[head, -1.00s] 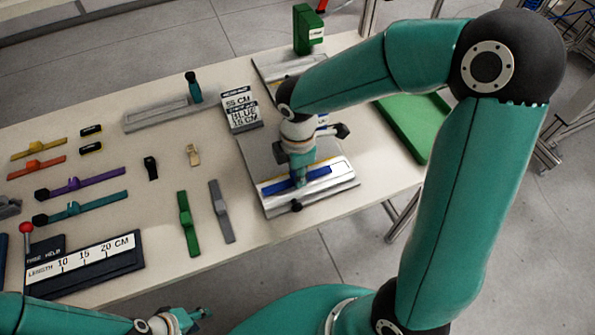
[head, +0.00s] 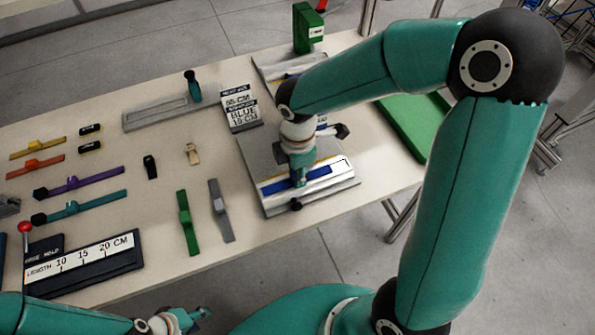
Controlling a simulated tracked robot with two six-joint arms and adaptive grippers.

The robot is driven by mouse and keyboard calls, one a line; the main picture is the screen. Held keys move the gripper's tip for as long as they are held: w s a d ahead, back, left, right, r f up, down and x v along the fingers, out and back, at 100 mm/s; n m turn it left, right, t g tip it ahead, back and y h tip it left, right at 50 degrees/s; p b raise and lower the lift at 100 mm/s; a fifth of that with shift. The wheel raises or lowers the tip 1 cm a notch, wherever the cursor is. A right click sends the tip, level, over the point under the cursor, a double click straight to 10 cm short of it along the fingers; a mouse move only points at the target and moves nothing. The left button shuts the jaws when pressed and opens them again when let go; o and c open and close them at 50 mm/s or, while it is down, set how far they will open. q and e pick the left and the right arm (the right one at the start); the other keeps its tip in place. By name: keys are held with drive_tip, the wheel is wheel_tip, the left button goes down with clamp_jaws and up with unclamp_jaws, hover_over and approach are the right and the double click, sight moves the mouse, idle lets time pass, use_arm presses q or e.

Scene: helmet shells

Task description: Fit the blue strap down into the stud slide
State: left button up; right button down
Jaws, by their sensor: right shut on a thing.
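The blue strap (head: 318,173) lies along the white and yellow top of a grey fixture (head: 342,183) at the table's right part. My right gripper (head: 298,182) points down and is shut on the strap near its middle. The gripper and wrist hide part of the strap and the fixture behind it. I cannot pick out the stud slide clearly, nor tell whether the strap is seated in it. My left gripper (head: 198,316) is at the bottom edge, in front of the table and away from the strap; its finger opening is too small to tell.
A sign (head: 242,113) reads blue, 15 cm. Green (head: 186,222) and grey (head: 221,211) straps lie left of the fixture. A length gauge (head: 84,264) lies at the front left. A green tray (head: 400,135) is at the right. My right arm spans above the table's right side.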

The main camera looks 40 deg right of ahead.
drive_tip(key=shift+w+r+p, duration=0.1)
drive_tip(key=shift+r+p, duration=0.2)
drive_tip(key=shift+p, duration=0.05)
idle(0.8)
drive_tip(key=shift+f+b, duration=0.3)
drive_tip(key=shift+f, duration=0.1)
idle(0.9)
drive_tip(key=shift+r, duration=0.15)
drive_tip(key=shift+r+p, duration=0.3)
drive_tip(key=shift+p, duration=0.1)
idle(0.7)
drive_tip(key=shift+f+b, duration=0.35)
drive_tip(key=shift+f, duration=0.1)
idle(0.9)
drive_tip(key=shift+r+p, duration=0.4)
drive_tip(key=shift+r, duration=0.05)
drive_tip(key=c, duration=0.9)
unclamp_jaws()
drive_tip(key=shift+c, duration=0.2)
